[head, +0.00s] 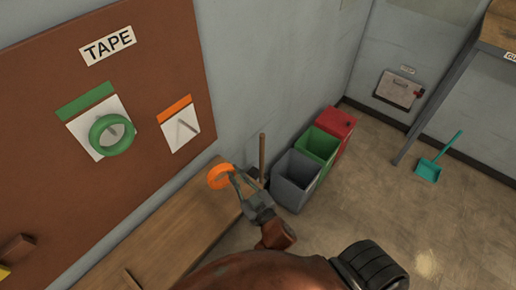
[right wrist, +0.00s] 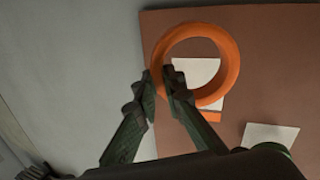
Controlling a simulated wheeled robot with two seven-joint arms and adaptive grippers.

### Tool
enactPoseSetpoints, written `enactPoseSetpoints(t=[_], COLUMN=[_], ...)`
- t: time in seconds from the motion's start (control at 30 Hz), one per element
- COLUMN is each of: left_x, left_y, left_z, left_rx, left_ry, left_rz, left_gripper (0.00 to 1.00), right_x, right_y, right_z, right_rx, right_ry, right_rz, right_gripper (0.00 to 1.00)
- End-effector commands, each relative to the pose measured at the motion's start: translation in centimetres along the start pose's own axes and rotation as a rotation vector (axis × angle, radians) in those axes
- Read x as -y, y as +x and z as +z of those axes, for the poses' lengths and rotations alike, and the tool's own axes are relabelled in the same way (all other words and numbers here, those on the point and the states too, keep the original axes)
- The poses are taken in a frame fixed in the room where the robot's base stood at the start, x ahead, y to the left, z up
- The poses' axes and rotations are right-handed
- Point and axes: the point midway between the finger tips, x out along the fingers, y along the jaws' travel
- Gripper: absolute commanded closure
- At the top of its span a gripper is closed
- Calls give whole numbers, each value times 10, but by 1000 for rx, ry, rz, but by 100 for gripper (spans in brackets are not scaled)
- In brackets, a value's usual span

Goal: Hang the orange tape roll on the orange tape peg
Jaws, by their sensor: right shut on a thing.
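The orange tape roll (head: 220,176) is held by its rim in my right gripper (head: 235,175), which is shut on it. In the right wrist view the roll (right wrist: 234,70) shows as a ring between the fingertips (right wrist: 160,82), with the board behind it. The orange tape peg (head: 186,125) sticks out from a white card under an orange strip on the brown board (head: 150,55). The peg is bare. The held roll is below and to the right of the peg in the head view, apart from it. My left gripper is not in view.
A green tape roll (head: 112,134) hangs on the peg to the left. A wooden bench (head: 165,235) runs below the board. Grey (head: 296,180), green (head: 318,146) and red (head: 340,122) bins stand along the wall. A wooden handle (head: 262,157) stands near the gripper.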

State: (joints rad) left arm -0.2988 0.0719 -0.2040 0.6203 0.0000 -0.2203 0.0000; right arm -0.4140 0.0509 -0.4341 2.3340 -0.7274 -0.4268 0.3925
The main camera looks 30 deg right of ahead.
Motion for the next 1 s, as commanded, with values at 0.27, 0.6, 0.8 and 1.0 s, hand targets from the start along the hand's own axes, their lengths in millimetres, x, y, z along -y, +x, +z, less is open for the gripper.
enactPoseSetpoints(t=[0.27, 0.6, 0.8, 1.0], left_x=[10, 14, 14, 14], left_y=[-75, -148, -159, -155], left_z=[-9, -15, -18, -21], left_rx=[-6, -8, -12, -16], left_ry=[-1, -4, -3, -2], left_rz=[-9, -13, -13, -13], left_gripper=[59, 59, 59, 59], right_x=[-4, -18, -21, -19], right_y=[8, 14, 16, 20], right_z=[-53, -99, -106, -104], right_rx=[3, 60, 78, 79], right_ry=[306, 738, 839, 851], right_rz=[-150, -303, -330, -332], right_gripper=[100, 100, 100, 100])
